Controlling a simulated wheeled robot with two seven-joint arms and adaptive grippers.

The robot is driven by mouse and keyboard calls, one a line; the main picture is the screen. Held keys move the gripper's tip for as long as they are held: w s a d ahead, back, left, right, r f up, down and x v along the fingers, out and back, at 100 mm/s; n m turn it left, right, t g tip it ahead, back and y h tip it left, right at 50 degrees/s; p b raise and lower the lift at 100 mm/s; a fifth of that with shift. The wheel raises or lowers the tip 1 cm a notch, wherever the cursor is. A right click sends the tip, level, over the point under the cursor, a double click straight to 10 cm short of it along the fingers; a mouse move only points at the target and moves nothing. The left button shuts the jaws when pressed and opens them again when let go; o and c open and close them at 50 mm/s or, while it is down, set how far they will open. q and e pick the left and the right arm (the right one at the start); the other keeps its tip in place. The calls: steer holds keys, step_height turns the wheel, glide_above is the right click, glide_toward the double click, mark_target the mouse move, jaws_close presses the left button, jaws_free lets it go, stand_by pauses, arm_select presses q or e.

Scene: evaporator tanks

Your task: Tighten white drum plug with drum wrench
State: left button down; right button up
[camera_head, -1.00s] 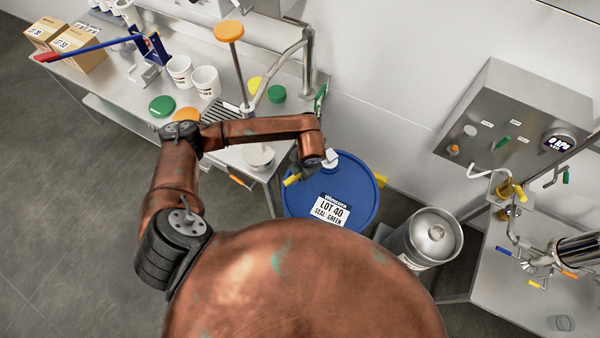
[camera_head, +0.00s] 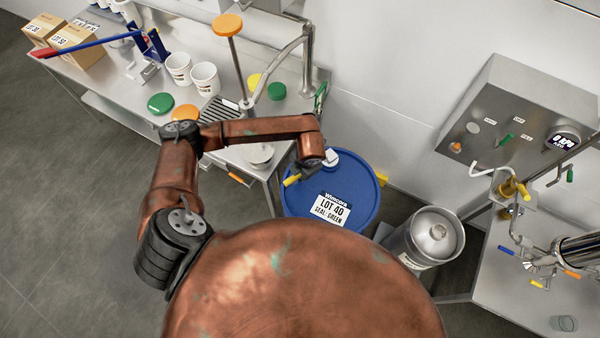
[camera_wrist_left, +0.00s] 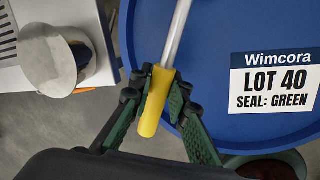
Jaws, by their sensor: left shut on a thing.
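The blue drum (camera_head: 345,188) stands in the middle of the head view, with a "LOT 40, SEAL: GREEN" label on its lid. A small white piece (camera_head: 331,157), which looks like the plug, shows at the lid's far side beside my gripper. My left gripper (camera_head: 301,173) is over the drum's left edge. In the left wrist view, its green-lined fingers (camera_wrist_left: 160,104) are shut on the yellow handle (camera_wrist_left: 153,105) of the drum wrench. The wrench's metal shaft (camera_wrist_left: 178,35) runs over the lid; its far end is out of that view. My right gripper is not in view.
A steel bench (camera_head: 225,110) with lids and white tubs stands left of the drum. A steel canister (camera_head: 432,236) stands close at its right. A yellow piece (camera_head: 382,179) shows at the drum's right rim. A control panel (camera_head: 515,125) is on the right.

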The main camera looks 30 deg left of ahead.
arm_select(q)
steer(key=shift+w+a, duration=0.1)
steer(key=shift+w+a+m+b, duration=0.35)
steer(key=shift+a+m+b, duration=0.15)
steer(key=shift+a+m, duration=0.1)
steer(key=shift+w+a+m+b, duration=0.2)
steer(key=shift+a+m+b, duration=0.1)
steer(key=shift+a+b, duration=0.05)
steer(key=shift+w+a+m, duration=0.2)
steer(key=shift+a+m, duration=0.1)
steer(key=shift+a, duration=0.05)
steer(key=shift+w+a+r+m+t+b, duration=0.1)
steer(key=shift+w+a+m+t+b, duration=0.2)
steer(key=shift+w+a+m+b, duration=0.4)
